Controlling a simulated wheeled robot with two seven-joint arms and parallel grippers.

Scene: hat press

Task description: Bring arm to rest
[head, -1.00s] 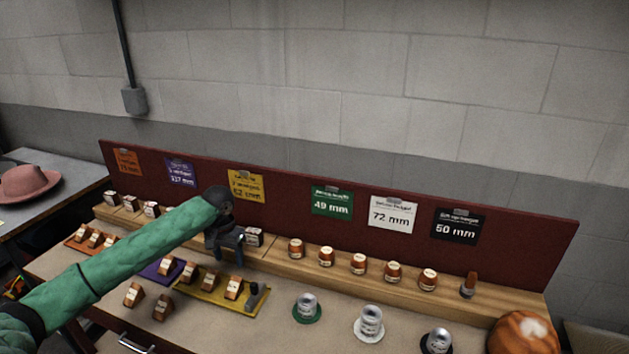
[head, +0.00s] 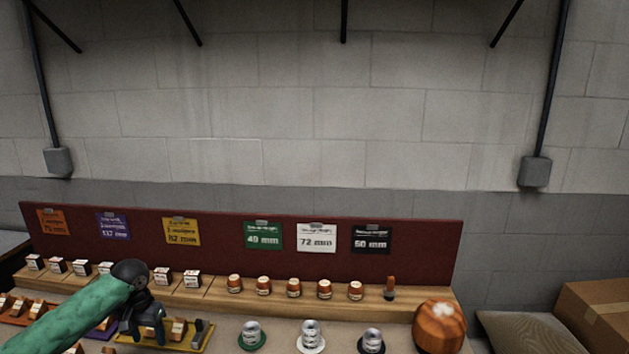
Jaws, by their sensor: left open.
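My left arm in its green sleeve comes in from the lower left of the head view. My left gripper (head: 148,328) is open, with its fingers pointing down over the yellow mat (head: 196,340) and the wooden blocks there. I see nothing held between its fingers. It partly hides the mat and some blocks behind it. My right gripper is not in view.
A wooden shelf (head: 330,301) with small labelled pots and boxes runs along the red backboard (head: 300,265). Metal cans stand on a green disc (head: 252,346), a white disc and a black disc. A round wooden form (head: 439,328) stands at right, a cardboard box (head: 600,310) beyond.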

